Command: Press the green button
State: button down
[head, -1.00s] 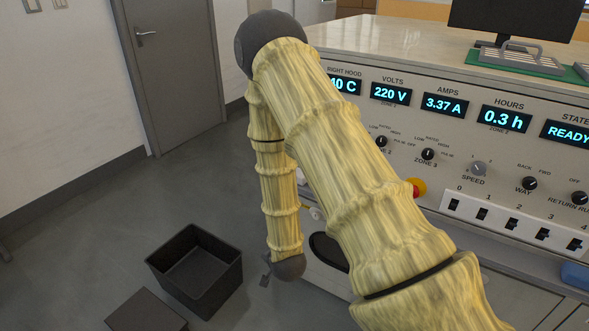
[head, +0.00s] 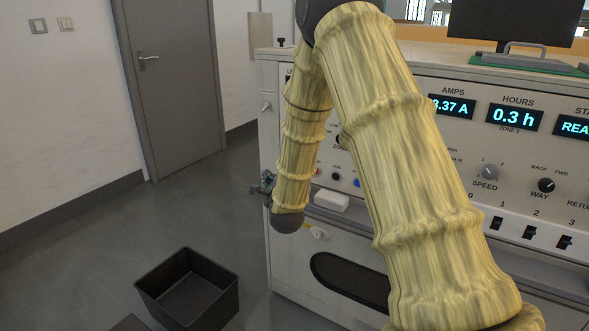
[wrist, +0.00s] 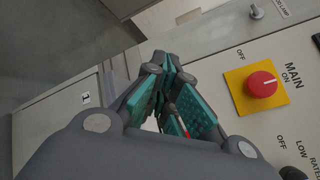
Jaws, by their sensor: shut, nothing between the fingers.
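I cannot make out a green button in either view; part of the panel is hidden behind my arm in the head view. My gripper (wrist: 172,88) is shut and empty, its teal finger pads together, in the wrist view. A red rotary knob on a yellow plate (wrist: 233,84), marked MAIN, is on the panel to its right. In the head view my gripper (head: 265,186) is small, at the left edge of the console (head: 268,125). A small red thing shows partly behind the fingers in the wrist view.
A dark open bin (head: 150,298) stands on the floor left of the console. A white block (head: 331,200) is on the console's front, near small coloured fittings. The floor toward the door (head: 172,85) is clear.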

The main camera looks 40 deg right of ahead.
jog(key=shift+w+d, duration=0.55)
jog(key=shift+d, duration=0.8)
jog(key=shift+w+d, duration=0.55)
jog(key=shift+d, duration=0.8)
jog(key=shift+w+d, duration=0.55)
jog(key=shift+d, duration=0.8)
jog(key=shift+d, duration=0.1)
jog(key=shift+w+d, duration=0.15)
jog(key=shift+d, duration=0.15)
jog(key=shift+w+d, duration=0.15)
jog(key=shift+d, duration=0.2)
jog(key=shift+s+a, duration=0.3)
jog(key=shift+a, duration=0.45)
jog(key=shift+s+a, duration=0.35)
jog(key=shift+a, duration=0.4)
jog(key=shift+s+a, duration=0.3)
jog(key=shift+a, duration=0.5)
jog(key=shift+s+a, duration=0.35)
jog(key=shift+a, duration=0.4)
